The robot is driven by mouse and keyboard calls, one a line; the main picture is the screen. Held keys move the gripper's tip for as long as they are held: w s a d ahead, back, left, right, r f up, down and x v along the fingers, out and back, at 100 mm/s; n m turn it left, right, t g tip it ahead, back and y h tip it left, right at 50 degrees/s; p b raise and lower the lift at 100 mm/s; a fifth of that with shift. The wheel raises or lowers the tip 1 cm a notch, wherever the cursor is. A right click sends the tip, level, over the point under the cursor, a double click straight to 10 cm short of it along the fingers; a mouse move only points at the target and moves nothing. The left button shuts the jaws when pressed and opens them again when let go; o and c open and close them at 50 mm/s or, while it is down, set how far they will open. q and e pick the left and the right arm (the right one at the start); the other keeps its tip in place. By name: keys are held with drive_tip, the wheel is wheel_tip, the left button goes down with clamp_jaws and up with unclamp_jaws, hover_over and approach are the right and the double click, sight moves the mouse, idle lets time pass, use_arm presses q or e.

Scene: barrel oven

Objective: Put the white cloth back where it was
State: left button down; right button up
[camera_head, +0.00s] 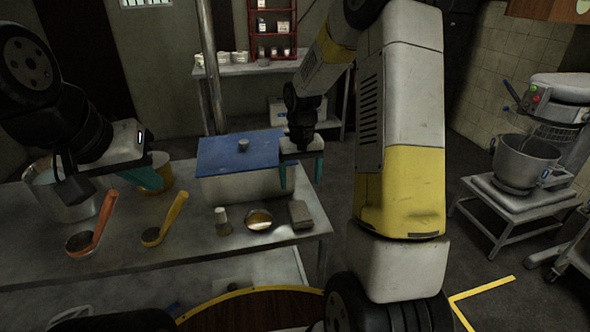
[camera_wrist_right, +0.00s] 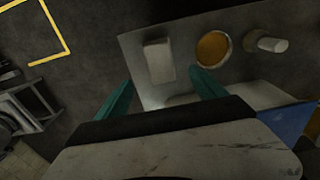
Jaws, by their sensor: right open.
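A small pale grey folded block (camera_head: 300,214), possibly the white cloth, lies near the right end of the metal table (camera_head: 316,220). It also shows as a light rectangle in the right wrist view (camera_wrist_right: 158,62). My right gripper (camera_head: 300,182) is open and empty, above the table's right end beside the blue-lidded box (camera_head: 245,187). In the right wrist view the teal fingers (camera_wrist_right: 160,90) are spread, with the block beyond their tips, apart from them. My left gripper (camera_head: 142,178) is over the table's left part near the pots; its jaw opening is unclear.
Beside the block are a bowl with orange contents (camera_head: 259,219) and a small jar (camera_head: 222,220). An orange-handled ladle (camera_head: 96,226) and a yellow-handled ladle (camera_head: 169,218) lie further left. A large pot (camera_head: 60,205) stands at the left. A mixer (camera_head: 530,160) stands far right.

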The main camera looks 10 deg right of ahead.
drive_tip(key=s+r+t, duration=0.3)
drive_tip(key=s+r, duration=0.8)
drive_tip(key=r, duration=0.5)
drive_tip(key=s+a+r+t+y, duration=0.1)
drive_tip(key=s+r, duration=0.1)
drive_tip(key=s, duration=0.4)
drive_tip(key=s+a+r+t+y, duration=0.1)
drive_tip(key=s+r+t, duration=0.1)
drive_tip(key=s, duration=0.4)
drive_tip(key=shift+r, duration=0.3)
drive_tip(key=shift+a, duration=0.1)
